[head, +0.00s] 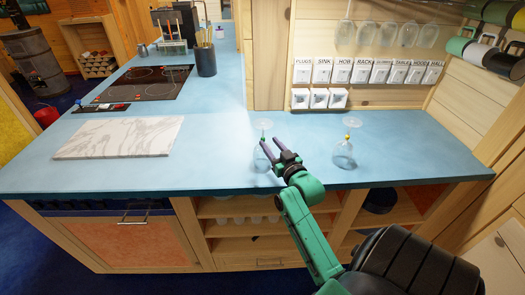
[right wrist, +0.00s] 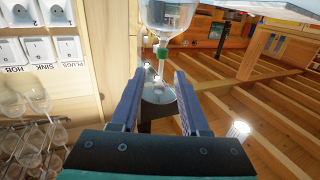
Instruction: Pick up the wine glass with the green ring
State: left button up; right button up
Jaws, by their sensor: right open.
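The wine glass with the green ring (head: 263,125) stands upside down on the blue counter, its foot on top and its bowl partly hidden behind my gripper. In the right wrist view its clear bowl (right wrist: 170,15) is at the top, with the green ring on the stem below it. My right gripper (head: 269,142) is open and at the glass. In the right wrist view the stem shows between and just beyond the open fingertips (right wrist: 158,76); I cannot tell whether they touch it. My left gripper is not in view.
A similar upside-down glass with a yellow ring (head: 344,158) stands to the right on the blue counter (head: 225,170). A marble board (head: 118,138) lies at left, with a hob (head: 145,84) behind it. Labelled switches (head: 340,73) and hanging glasses (head: 368,34) are at the back.

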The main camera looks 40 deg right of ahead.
aim_at(263, 135)
jog(key=x, duration=0.1)
jog(key=p+x, duration=0.1)
jog(key=x, duration=0.1)
jog(key=p+x, duration=0.1)
jog(key=x, duration=0.1)
jog(key=shift+w+r, duration=0.1)
jog(key=shift+r, duration=0.2)
jog(key=shift+w+f, duration=0.3)
jog(key=shift+w, duration=0.15)
jog(key=shift+s+r, duration=0.1)
jog(key=shift+s, duration=0.05)
grip_shut()
